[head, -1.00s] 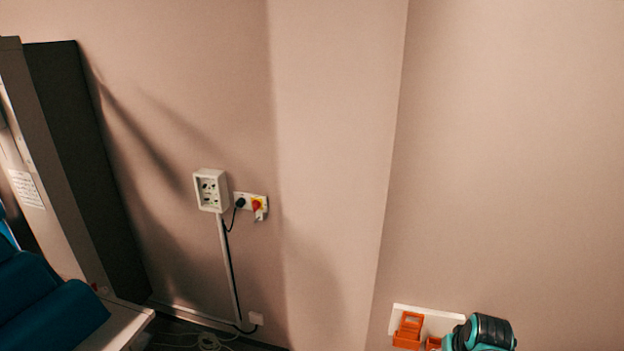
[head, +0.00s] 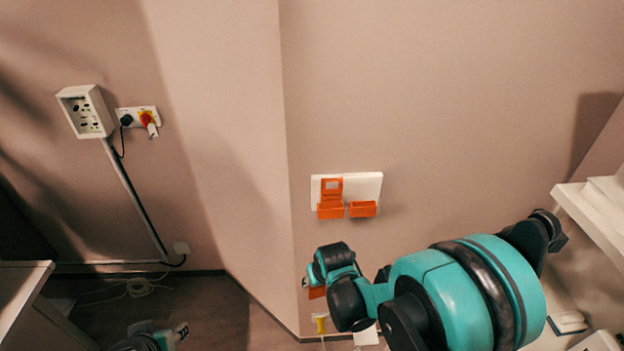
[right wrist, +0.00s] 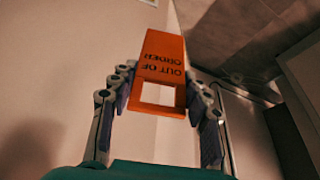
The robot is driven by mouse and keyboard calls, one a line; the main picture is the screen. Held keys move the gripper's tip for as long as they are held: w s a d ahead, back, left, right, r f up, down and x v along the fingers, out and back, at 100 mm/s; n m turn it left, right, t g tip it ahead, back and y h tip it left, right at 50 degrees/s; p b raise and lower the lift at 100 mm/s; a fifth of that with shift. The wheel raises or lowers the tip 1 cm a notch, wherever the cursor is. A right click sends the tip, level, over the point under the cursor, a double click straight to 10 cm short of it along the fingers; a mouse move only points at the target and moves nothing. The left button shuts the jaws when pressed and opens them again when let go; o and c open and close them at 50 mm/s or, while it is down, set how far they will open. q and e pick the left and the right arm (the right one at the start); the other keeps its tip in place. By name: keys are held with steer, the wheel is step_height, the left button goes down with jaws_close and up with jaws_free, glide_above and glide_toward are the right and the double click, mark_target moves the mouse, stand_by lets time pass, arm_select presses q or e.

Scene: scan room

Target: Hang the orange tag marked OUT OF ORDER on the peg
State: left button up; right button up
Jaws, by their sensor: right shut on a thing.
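In the right wrist view, my right gripper (right wrist: 159,95) is shut on the orange tag (right wrist: 162,50). Its words OUT OF ORDER read upside down, and a square opening shows at the end nearest the gripper. In the head view, my right gripper (head: 312,282) is low, below and left of a white wall plate (head: 361,184). A bit of the orange tag (head: 316,293) shows under it, away from the plate. I cannot make out a peg for certain. My left gripper (head: 181,331) is low at the bottom left; its jaws are too small to judge.
The white plate carries orange parts (head: 331,211). A socket box (head: 86,111) and a red-yellow switch (head: 146,118) are on the left wall. A white shelf (head: 590,219) juts in at right. A yellow item (head: 320,322) is below my right gripper. The wall above the plate is bare.

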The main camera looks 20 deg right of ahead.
steer(key=s+d+r+m+p, duration=0.1)
steer(key=d+r+p, duration=0.5)
steer(key=r, duration=0.5)
steer(key=s+d+r+p, duration=0.1)
steer(key=d+r+p, duration=0.5)
steer(key=r, duration=0.6)
steer(key=s+d+r+m+h+p, duration=0.1)
steer(key=d+r+p, duration=0.5)
steer(key=r+p, duration=0.3)
step_height(320, 180, up, 2)
steer(key=shift+r+m, duration=0.25)
steer(key=shift+m, duration=0.05)
steer(key=shift+w+d, duration=0.1)
glide_above(366, 186)
steer(key=s+a, duration=0.1)
steer(key=s, duration=0.1)
step_height(366, 186, down, 7)
steer(key=shift+s+a+f+b, duration=0.1)
steer(key=shift+a+b, duration=0.05)
steer(key=shift+b, duration=0.2)
steer(key=shift+f, duration=1.8)
